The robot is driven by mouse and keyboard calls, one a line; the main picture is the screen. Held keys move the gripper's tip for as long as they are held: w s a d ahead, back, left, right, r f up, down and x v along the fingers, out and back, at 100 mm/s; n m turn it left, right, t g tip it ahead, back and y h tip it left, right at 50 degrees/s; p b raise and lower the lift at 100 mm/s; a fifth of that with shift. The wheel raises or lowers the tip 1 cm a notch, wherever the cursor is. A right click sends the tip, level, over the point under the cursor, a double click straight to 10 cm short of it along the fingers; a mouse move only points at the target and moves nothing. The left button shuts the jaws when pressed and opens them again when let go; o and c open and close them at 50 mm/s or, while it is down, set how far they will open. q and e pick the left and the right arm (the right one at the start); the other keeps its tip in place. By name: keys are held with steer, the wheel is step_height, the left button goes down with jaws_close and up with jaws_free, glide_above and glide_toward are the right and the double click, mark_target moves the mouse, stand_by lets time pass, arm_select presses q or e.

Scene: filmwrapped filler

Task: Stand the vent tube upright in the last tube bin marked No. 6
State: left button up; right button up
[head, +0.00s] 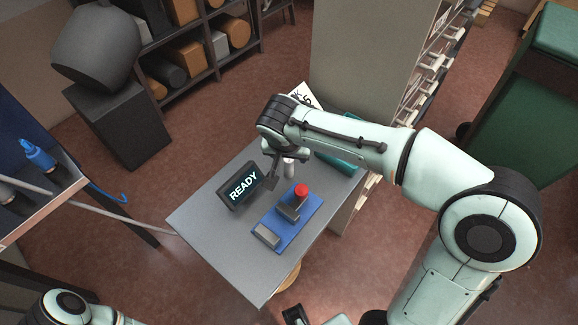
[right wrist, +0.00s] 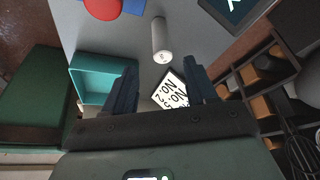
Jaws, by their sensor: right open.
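A short white tube (head: 289,168), probably the vent tube, seems to stand upright on the grey table (head: 205,217). It also shows in the right wrist view (right wrist: 161,38), beyond my fingertips and not held. My right gripper (head: 272,177) is above the table beside the tube; in the right wrist view its two dark fingers (right wrist: 162,80) are apart with nothing gripped. A teal open bin (right wrist: 101,75) stands to the left of the fingers there, and is partly behind my forearm in the head view (head: 340,158). I read no number on it.
A READY display (head: 241,187) and a blue base with a red button (head: 301,190) share the table. White cards with black lettering (right wrist: 171,93) lie near the bin. A tall beige panel (head: 362,55) rises behind. Shelving (head: 190,45) stands at the back left.

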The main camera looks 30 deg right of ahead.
mark_target(288, 160)
steer(key=x, duration=0.4)
steer(key=shift+w+a+f, duration=0.15)
steer(key=shift+w+f, duration=0.05)
steer(key=shift+f, duration=0.05)
jaws_close()
steer(key=shift+r, duration=0.15)
arm_select(q)
steer(key=w+r+p, duration=0.1)
steer(key=r, duration=0.1)
steer(key=w+r+p, duration=0.1)
steer(key=r+p, duration=0.1)
steer(key=shift+w, duration=0.1)
arm_select(e)
step_height(288, 160, up, 20)
